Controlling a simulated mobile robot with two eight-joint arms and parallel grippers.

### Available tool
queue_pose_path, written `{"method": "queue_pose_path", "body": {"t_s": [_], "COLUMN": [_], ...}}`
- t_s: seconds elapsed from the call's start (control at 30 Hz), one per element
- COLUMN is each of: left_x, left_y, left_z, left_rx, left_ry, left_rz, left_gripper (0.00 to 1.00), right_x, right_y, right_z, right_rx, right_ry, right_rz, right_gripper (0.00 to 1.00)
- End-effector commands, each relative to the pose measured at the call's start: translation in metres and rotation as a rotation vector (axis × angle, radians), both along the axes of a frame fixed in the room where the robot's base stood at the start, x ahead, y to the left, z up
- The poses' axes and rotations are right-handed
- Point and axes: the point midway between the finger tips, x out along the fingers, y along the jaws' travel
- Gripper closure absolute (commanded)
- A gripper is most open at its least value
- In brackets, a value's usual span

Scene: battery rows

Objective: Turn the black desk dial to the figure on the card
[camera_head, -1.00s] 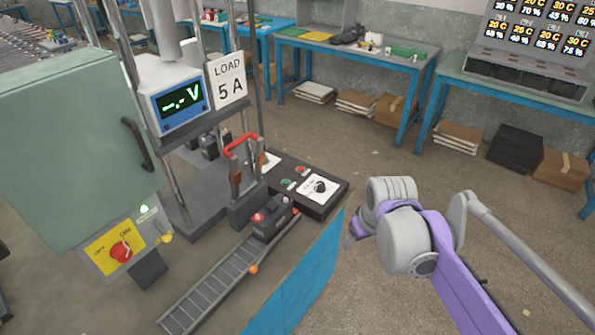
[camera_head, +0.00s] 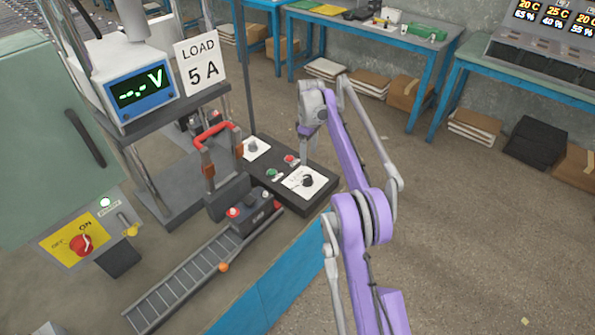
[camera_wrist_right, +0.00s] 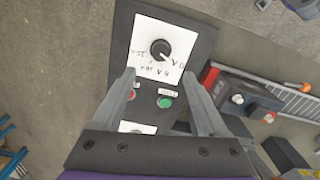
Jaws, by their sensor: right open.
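The card (camera_head: 201,62) reads "LOAD 5 A" and stands beside the meter at the upper left of the head view. The black dial (camera_head: 308,181) sits on a white plate at the near right end of a dark control panel (camera_head: 290,201). In the right wrist view the dial (camera_wrist_right: 161,49) shows round with a light pointer mark toward the lower right, near the "0"; the other scale marks are small. My right gripper (camera_wrist_right: 155,82) is open and empty, its fingers over the panel and the dial just beyond their tips. My left gripper is not in view.
A green button (camera_head: 271,173) and a red button (camera_head: 289,159) lie beside the dial, with a second knob (camera_head: 253,147) on the panel. A battery (camera_head: 252,210) sits on a roller track (camera_head: 180,284). The meter (camera_head: 141,92) reads "-.-V".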

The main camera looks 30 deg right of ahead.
Motion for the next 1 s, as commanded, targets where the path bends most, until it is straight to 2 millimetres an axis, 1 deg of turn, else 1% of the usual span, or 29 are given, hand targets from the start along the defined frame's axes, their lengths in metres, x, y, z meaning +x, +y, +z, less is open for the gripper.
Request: {"method": "queue_pose_path", "body": {"t_s": [0.17,0.4,0.6,0.7,0.8,1.0], "left_x": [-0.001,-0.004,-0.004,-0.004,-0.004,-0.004], "left_y": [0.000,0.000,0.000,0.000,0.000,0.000], "left_z": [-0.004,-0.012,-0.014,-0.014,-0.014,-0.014], "left_rx": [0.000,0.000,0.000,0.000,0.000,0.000], "left_ry": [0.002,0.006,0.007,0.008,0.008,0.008], "left_rz": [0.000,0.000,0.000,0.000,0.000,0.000], "left_gripper": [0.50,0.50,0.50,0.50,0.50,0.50], "right_x": [0.000,0.000,0.000,0.000,0.000,0.000], "right_y": [-0.001,-0.001,-0.001,-0.001,-0.001,-0.001], "right_z": [-0.017,-0.062,-0.094,-0.103,-0.108,-0.110], "right_rx": [0.001,0.000,0.000,0.000,0.000,-0.001], "right_ry": [0.003,0.002,0.001,0.001,0.001,0.001], "right_rz": [0.003,0.002,0.002,0.002,0.002,0.001], "right_gripper": [0.23,0.23,0.23,0.23,0.23,0.23]}}
